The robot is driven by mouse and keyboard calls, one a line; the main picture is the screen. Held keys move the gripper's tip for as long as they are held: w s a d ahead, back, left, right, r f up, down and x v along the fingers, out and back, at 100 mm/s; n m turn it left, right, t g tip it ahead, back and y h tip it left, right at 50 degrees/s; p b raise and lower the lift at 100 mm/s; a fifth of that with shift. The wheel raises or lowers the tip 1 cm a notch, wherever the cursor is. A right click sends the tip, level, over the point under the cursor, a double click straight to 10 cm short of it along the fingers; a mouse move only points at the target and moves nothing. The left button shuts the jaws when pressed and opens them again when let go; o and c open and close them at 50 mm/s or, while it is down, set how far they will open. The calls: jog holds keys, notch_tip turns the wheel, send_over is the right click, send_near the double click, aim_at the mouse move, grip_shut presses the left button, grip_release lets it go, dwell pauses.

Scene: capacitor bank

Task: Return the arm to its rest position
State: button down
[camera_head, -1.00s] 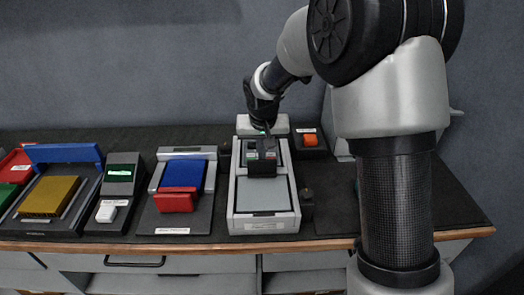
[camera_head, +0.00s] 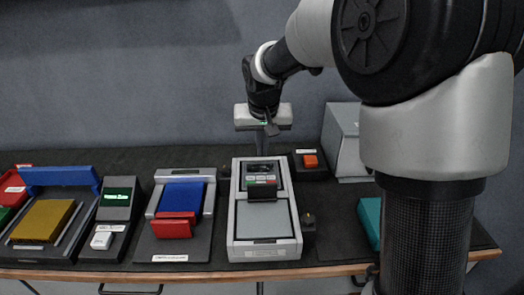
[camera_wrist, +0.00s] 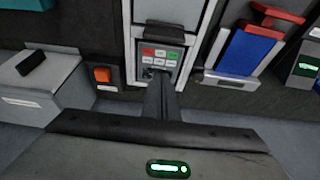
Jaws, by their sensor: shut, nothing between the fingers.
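My gripper (camera_head: 270,128) is at the end of my arm, raised above the back of the grey device (camera_head: 265,250) at the middle of the bench. Its dark fingers are together and hold nothing. In the wrist view, the shut fingers (camera_wrist: 162,88) point toward the button panel (camera_wrist: 160,56) of the device, with its red, green and pale keys. My gripper looks apart from the panel, with a gap in the head view. My upper arm and column fill the right of the head view.
An orange button box (camera_head: 310,161) and a grey case (camera_head: 345,145) stand to the right of the device. A teal object (camera_head: 369,219) lies near my column. A blue and red unit (camera_head: 180,205), a green-lit display unit (camera_head: 117,197) and a yellow block (camera_head: 43,221) stand to the left.

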jog(key=s+d+r+t+p, duration=0.1)
jog(key=s+d+r+p, duration=0.35)
jog(key=s+r, duration=0.45)
jog(key=s+d+r+p, duration=0.3)
jog(key=s+d+r, duration=0.2)
jog(key=s+r, duration=0.4)
jog(key=s+d+p, duration=0.1)
jog(key=s+p, duration=0.1)
jog(key=s, duration=0.8)
jog(key=shift+s+d+r+t+p, duration=0.2)
jog(key=shift+s+t+p, duration=0.1)
jog(key=shift+s+p, duration=0.1)
